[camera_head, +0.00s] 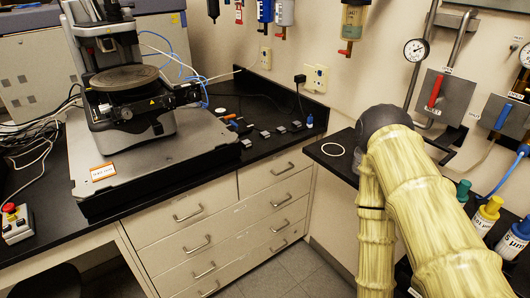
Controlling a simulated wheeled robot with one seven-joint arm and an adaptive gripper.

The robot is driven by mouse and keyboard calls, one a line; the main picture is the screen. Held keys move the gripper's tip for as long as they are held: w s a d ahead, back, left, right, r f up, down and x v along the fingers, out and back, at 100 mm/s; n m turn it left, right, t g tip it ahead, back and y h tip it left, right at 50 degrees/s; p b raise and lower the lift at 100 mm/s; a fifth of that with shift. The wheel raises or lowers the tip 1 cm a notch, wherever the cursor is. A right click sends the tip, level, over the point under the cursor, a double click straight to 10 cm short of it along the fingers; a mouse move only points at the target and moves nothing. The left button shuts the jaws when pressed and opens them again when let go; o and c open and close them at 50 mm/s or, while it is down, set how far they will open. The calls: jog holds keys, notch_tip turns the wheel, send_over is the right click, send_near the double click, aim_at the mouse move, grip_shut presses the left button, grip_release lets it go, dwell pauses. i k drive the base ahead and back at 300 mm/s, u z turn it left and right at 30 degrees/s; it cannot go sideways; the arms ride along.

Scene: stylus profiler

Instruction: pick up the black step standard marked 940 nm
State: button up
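Several small dark-and-grey blocks stand in a loose row on the black bench top, right of the profiler; the step standards may be among them. One block (246,143) is at the near left of the row, another (265,133) is further right, and another (296,126) is near the right end. They are too small to read any marking, so I cannot tell which is marked 940 nm. My arm (430,200) is folded at the right, its near link pointing down. My gripper is not in view.
The stylus profiler (125,90) stands on a grey slab (95,168) at left. A white ring (333,149) lies on the right-hand counter. Drawers (200,235) face the open floor.

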aim_at(264, 135)
jog(key=z, duration=0.15)
jog(key=k, duration=0.35)
jog(key=u, duration=1.15)
jog(key=i, duration=1.35)
jog(key=z, duration=0.55)
